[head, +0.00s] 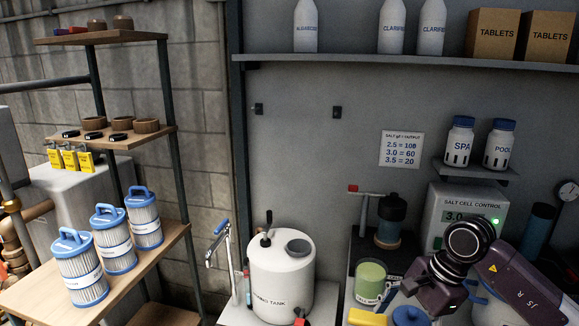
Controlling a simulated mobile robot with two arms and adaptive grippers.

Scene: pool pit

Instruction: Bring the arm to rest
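My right arm (525,285) comes in from the lower right, dark purple with white lettering. It bends at a round black joint (469,240) in front of the salt cell control box (437,207). A dark purple part of it (432,290) runs down to the left, over the bench. No fingertips of my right gripper can be made out, and the lower part of the arm is hidden or out of frame. My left arm and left gripper do not show.
A white tank (282,283) stands left of the bench. Blue-capped filters (112,240) stand on the left shelf. SPA (459,145) and POOL (499,148) bottles sit above.

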